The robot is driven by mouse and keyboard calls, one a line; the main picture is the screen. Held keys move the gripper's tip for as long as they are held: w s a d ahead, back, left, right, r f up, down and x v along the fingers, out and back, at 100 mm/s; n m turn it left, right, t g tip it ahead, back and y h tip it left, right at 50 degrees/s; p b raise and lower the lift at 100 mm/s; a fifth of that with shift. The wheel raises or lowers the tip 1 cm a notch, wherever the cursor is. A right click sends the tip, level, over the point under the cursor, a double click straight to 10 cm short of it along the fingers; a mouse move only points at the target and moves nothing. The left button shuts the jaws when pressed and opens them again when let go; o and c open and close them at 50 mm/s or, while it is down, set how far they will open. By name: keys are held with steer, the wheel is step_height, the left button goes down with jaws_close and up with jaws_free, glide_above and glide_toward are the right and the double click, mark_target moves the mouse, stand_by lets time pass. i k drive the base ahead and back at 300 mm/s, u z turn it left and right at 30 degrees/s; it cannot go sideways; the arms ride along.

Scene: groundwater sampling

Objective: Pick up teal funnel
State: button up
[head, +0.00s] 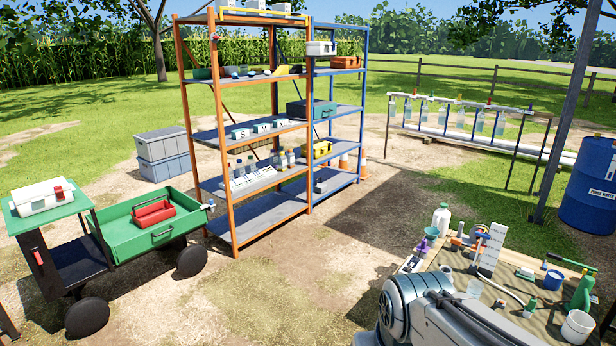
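Small green, blue and yellow items (243,72) lie on the upper level of the orange-framed shelf (238,206), too small to name surely. A small purple item, perhaps a funnel (423,246), is at the left end of the work table at the lower right. My grey arm covers the near part of that table. My gripper is not in view.
The table (512,292) holds a white jug (441,219), a green spray bottle (581,291) and a white bucket (577,327). A green cart (152,213) stands left, grey bins (163,155) behind it, a blue drum (590,187) right. Open ground lies between the shelf and table.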

mark_target(432, 234)
steer(key=z, duration=0.2)
steer(key=i, duration=2)
steer(key=z, duration=0.75)
steer(key=i, duration=1.4)
steer(key=z, duration=0.15)
